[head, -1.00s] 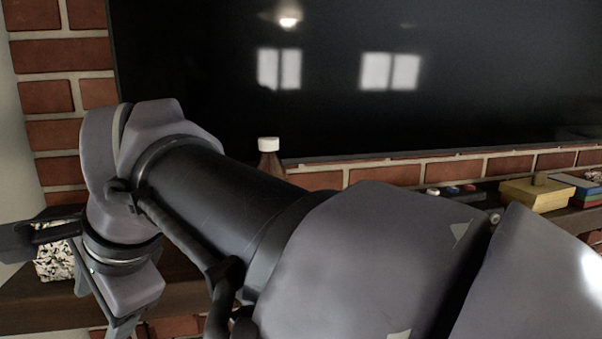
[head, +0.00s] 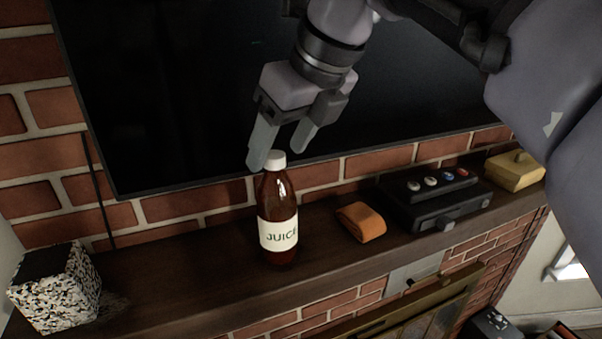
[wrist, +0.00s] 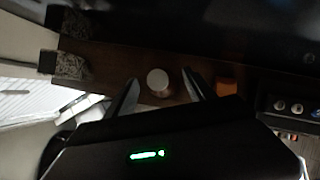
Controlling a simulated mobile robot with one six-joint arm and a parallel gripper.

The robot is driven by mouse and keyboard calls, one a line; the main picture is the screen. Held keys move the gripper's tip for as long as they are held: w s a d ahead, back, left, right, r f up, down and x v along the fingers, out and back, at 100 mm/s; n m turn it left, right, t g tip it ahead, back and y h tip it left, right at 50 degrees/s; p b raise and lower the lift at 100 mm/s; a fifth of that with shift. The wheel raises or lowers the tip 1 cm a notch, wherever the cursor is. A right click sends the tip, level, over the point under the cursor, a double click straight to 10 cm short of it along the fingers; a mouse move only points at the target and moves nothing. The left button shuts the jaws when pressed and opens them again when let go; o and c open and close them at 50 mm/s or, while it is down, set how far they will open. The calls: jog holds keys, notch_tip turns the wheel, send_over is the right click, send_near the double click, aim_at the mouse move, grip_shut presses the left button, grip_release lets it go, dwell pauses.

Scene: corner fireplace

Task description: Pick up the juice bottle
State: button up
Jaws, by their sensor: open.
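The juice bottle (head: 278,215) stands upright on the dark wooden mantel (head: 190,281). It has a white cap, reddish-brown contents and a white label reading JUICE. My gripper (head: 282,150) is open and points down just above the bottle, its fingers near the height of the cap in the head view. In the wrist view the bottle's white cap (wrist: 158,81) shows between the two fingertips of my gripper (wrist: 162,90), nearer the left one. No contact with the bottle is clear.
A speckled black-and-white cube (head: 56,288) stands left of the bottle. An orange folded item (head: 361,222) lies close on its right, then a black box with knobs (head: 437,201) and a yellow box (head: 515,170). A black screen (head: 190,90) hangs behind on the brick wall.

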aim_at(269, 173)
jog(key=shift+w+a+f, duration=0.1)
jog(key=shift+a+f, duration=0.2)
jog(key=shift+f, duration=0.1)
jog(key=x, duration=0.4)
jog(key=shift+f, duration=0.4)
jog(key=shift+w+a, duration=0.15)
jog(key=shift+w, duration=0.05)
jog(key=shift+s, duration=0.35)
jog(key=c, duration=0.7)
jog(key=shift+w, duration=0.2)
grip_shut()
jog(key=shift+s+f, duration=0.1)
jog(key=shift+f, duration=0.05)
